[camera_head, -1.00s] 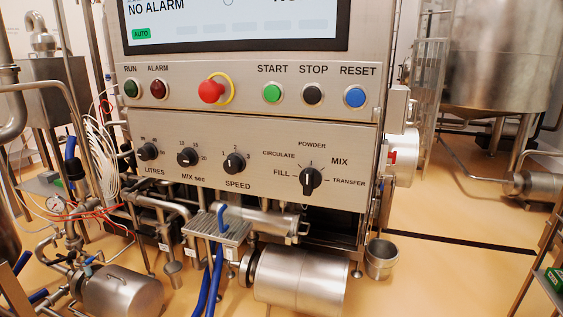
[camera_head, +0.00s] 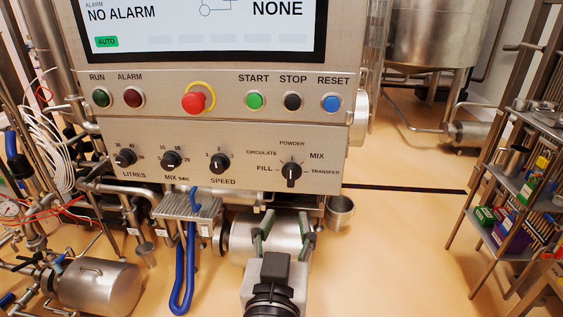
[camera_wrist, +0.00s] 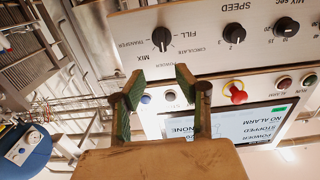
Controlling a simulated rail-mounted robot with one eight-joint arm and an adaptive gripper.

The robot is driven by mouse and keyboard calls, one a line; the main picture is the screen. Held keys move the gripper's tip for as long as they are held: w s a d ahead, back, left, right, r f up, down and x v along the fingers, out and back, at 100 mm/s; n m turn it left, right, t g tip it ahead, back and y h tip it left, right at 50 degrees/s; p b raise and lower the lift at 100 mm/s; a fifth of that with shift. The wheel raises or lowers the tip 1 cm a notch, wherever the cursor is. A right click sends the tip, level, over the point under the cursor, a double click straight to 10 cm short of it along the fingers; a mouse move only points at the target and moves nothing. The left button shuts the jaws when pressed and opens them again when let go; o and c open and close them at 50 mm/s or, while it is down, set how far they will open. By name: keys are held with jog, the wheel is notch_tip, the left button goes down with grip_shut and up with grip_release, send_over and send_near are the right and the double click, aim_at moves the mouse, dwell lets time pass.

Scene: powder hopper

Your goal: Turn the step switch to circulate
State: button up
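The step switch (camera_head: 291,175) is a black knob at the right of the lower control panel, labelled FILL, CIRCULATE, POWDER, MIX and TRANSFER. Its pointer seems to aim up toward POWDER, but the mark is small. CIRCULATE is at its upper left. In the wrist view the switch (camera_wrist: 162,39) appears upside down, beyond my fingertips. My gripper (camera_head: 285,230) is open and empty, below the switch in the head view and clear of the panel. Its two green-padded fingers show apart in the wrist view (camera_wrist: 160,80).
Speed (camera_head: 219,163), mix-time (camera_head: 171,160) and litres (camera_head: 125,158) knobs sit left of the switch. Above are a red emergency stop (camera_head: 194,102), push buttons and a screen (camera_head: 200,28). A steel motor (camera_head: 255,238) lies below. A stocked shelf (camera_head: 505,180) stands at right.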

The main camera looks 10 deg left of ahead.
aim_at(291, 174)
jog(key=w, duration=0.4)
jog(key=w+a, duration=0.1)
jog(key=w, duration=0.4)
jog(key=w+a+p, duration=0.1)
jog(key=w, duration=0.3)
jog(key=shift+w+a+r, duration=0.1)
jog(key=shift+w+r, duration=0.05)
jog(key=shift+w, duration=0.05)
jog(key=shift+c, duration=0.5)
grip_shut()
